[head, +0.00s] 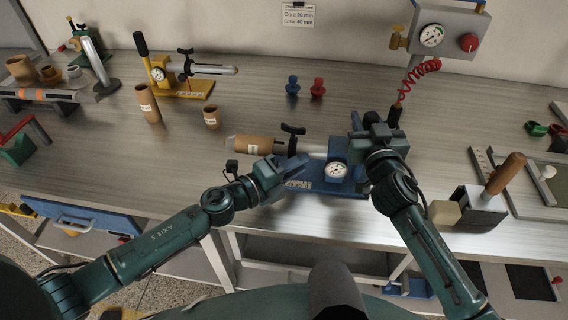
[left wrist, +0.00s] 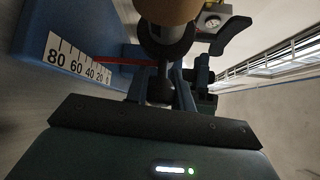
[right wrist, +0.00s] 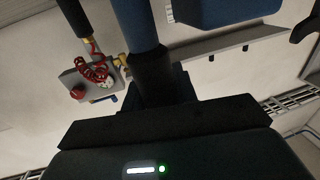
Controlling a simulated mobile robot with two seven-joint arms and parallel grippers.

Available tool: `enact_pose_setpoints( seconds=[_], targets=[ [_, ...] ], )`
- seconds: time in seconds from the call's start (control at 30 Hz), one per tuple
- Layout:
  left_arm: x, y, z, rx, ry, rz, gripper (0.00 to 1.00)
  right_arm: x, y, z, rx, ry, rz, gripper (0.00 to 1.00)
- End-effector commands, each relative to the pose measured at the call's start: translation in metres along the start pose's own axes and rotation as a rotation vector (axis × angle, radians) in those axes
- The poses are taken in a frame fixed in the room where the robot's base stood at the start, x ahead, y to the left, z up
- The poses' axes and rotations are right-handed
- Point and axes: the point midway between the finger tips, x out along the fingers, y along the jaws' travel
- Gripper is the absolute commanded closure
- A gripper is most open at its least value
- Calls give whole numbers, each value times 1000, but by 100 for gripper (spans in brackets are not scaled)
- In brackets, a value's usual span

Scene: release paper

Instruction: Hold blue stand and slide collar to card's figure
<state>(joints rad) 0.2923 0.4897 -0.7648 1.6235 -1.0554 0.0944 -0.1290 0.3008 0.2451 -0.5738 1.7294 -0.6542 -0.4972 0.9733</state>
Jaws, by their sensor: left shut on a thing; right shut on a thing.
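The blue stand (head: 325,190) sits on the bench with a round gauge (head: 337,170) and a brown tube (head: 255,147) on its horizontal bar. The collar has a black wing knob (head: 293,129). My left gripper (head: 297,163) is shut on a dark part below the bar, seen between its fingers in the left wrist view (left wrist: 160,88); the collar's contact is partly hidden. My right gripper (head: 373,132) is shut on the stand's blue post with a black band (right wrist: 153,72). The card (head: 298,14) hangs on the wall; its figures look like 90 mm and 40 mm.
A yellow stand (head: 183,90) and two loose brown tubes (head: 149,103) stand behind left. A blue peg (head: 292,85) and a red peg (head: 317,88) are behind the blue stand. A wooden-handled block (head: 482,207) is at right. A gauge box with red hose (head: 440,35) is on the wall.

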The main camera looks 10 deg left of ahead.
Motion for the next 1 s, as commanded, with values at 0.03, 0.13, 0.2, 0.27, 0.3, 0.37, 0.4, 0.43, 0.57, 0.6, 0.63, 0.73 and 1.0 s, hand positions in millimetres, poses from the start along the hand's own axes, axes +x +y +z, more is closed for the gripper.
enact_pose_setpoints(
  seconds=[0.03,0.13,0.2,0.27,0.3,0.37,0.4,0.43,0.57,0.6,0.63,0.73,1.0],
  targets=[
    [2,-1,-2,1,1,-2,100,0,-1,0,0,0,-1,100],
    [1,-1,-2,1,1,-1,100,0,-1,0,1,0,-1,100],
    [1,-1,-2,1,2,-2,100,0,-1,0,1,0,-1,100],
    [1,-1,-2,1,2,-2,100,0,-1,0,1,0,-1,100],
    [1,-1,-2,1,2,-2,73,0,-1,0,1,0,-2,100],
    [1,-1,-2,1,2,-2,68,0,-1,0,1,0,-2,100],
    [1,-1,-2,1,2,-1,65,0,-1,0,1,0,-2,100],
    [1,-1,-2,1,2,-1,62,0,-1,0,1,0,-2,100],
    [1,0,-1,1,1,-1,55,0,-1,0,1,0,-2,100],
    [1,0,-1,0,1,-1,55,0,-1,0,1,0,-2,100],
    [1,0,-1,0,1,-1,55,0,-1,0,1,0,-2,100],
    [1,0,-1,0,1,0,55,0,-1,0,1,0,-3,100],
    [-27,1,-1,-1,1,3,55,0,-1,0,1,0,-3,100]
  ],
)
